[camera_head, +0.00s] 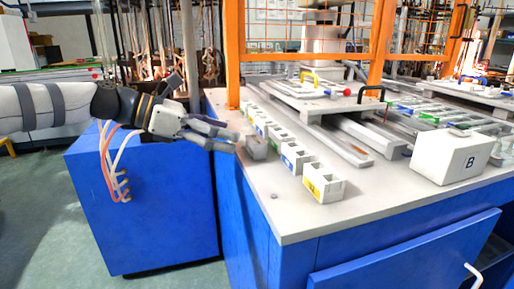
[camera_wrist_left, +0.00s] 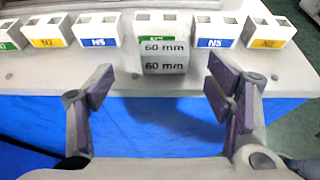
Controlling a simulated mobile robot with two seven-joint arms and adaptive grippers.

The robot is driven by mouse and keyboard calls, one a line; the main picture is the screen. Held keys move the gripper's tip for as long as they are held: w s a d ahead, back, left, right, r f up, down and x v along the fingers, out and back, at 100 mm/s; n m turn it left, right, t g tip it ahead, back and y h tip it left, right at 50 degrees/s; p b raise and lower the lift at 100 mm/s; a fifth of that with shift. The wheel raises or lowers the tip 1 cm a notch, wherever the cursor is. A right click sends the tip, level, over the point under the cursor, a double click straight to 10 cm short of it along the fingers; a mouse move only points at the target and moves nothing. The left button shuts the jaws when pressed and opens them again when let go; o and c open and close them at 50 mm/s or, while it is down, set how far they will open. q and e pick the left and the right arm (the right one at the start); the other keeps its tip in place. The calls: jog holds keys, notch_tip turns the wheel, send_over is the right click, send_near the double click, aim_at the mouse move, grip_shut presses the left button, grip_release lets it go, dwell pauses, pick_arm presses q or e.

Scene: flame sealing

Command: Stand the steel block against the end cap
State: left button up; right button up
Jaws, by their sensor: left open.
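The steel block (camera_head: 257,148) is a small grey block on the near left edge of the white worktop. In the left wrist view the block (camera_wrist_left: 164,58) shows "60 mm" on two faces and stands in front of a white holder with a green label. My left gripper (camera_head: 237,141) is open and empty. In the wrist view its fingers (camera_wrist_left: 161,84) are spread wide, with the block ahead between them and not gripped. I cannot tell which part is the end cap. My right gripper is not in view.
A row of white labelled holders (camera_head: 324,184) runs beside the block; in the wrist view they show on both sides (camera_wrist_left: 98,30). A white box marked B (camera_head: 452,157) stands at right. An orange guard frame (camera_head: 233,55) rises behind. The worktop's front corner is clear.

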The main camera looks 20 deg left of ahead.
aim_at(257, 139)
pick_arm(q)
jog(key=x, duration=0.5)
jog(key=shift+d+b, duration=0.4)
jog(key=shift+d, duration=0.05)
jog(key=shift+w+d, duration=0.2)
jog(key=shift+d, duration=0.15)
jog(key=shift+a, duration=0.1)
jog(key=shift+c, duration=1.1)
jog(key=shift+r, duration=0.15)
grip_shut()
